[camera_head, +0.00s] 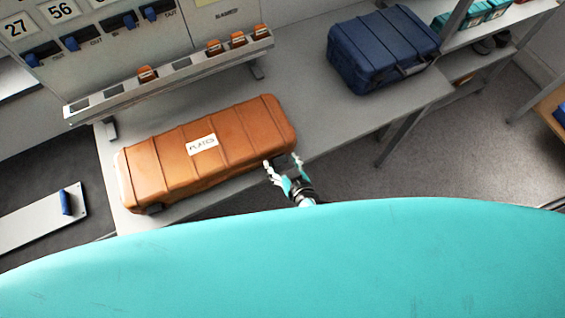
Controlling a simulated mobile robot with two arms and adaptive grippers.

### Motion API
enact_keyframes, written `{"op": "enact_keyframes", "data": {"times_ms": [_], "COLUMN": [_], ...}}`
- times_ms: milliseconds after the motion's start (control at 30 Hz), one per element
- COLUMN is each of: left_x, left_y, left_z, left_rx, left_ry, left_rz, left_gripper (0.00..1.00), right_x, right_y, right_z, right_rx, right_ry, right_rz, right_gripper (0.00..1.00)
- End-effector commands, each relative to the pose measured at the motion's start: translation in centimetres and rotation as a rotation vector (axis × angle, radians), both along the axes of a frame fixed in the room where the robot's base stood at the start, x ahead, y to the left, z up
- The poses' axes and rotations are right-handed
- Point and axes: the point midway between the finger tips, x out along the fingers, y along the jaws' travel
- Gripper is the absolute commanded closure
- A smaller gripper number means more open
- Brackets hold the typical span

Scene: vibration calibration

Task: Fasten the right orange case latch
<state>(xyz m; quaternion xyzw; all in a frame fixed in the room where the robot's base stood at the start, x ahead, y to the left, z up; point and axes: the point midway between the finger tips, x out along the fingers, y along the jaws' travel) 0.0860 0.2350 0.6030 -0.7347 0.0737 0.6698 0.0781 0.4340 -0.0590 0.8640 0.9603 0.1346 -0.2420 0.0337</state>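A closed orange case (172,163) with a white "PLATES" label (202,144) lies on the grey bench, close to its front edge. A dark latch (154,208) shows low at the left end of its front. My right gripper (282,162) is at the front right corner of the case, with its white fingertips apart. A dark piece that looks like the right latch shows between the fingers. Whether the fingers touch it, and the latch's exact position, I cannot tell. My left gripper is not in view.
A blue case (382,48) stands farther back on the bench (305,98). A grey rack (170,78) with several orange pieces runs behind the orange case. A grey panel with a blue handle (66,202) is at the left. Free bench lies between the cases.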

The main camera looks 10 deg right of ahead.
Motion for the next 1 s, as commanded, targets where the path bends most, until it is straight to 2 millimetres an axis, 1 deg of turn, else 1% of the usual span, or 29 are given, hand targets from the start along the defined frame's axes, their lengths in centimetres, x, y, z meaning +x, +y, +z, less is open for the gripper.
{"op": "enact_keyframes", "data": {"times_ms": [167, 267, 367, 700, 833, 1000], "left_x": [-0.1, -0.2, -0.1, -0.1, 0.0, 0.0], "left_y": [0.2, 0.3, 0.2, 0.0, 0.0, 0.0], "left_z": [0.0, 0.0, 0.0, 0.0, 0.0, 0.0], "left_rx": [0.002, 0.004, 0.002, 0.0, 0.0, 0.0], "left_ry": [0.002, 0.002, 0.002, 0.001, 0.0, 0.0], "left_rz": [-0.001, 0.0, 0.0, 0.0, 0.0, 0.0], "left_gripper": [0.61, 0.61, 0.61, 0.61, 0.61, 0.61], "right_x": [-0.1, -0.5, -1.6, -7.6, -9.2, -10.1], "right_y": [0.0, -0.1, -0.4, -2.2, -2.6, -2.9], "right_z": [0.0, 0.1, 0.7, 4.1, 5.0, 5.6], "right_rx": [-0.001, -0.001, -0.001, -0.001, -0.001, 0.0], "right_ry": [0.002, 0.002, 0.003, 0.003, 0.002, 0.0], "right_rz": [0.001, 0.001, 0.001, 0.001, 0.001, 0.001], "right_gripper": [0.33, 0.33, 0.33, 0.33, 0.33, 0.33]}}
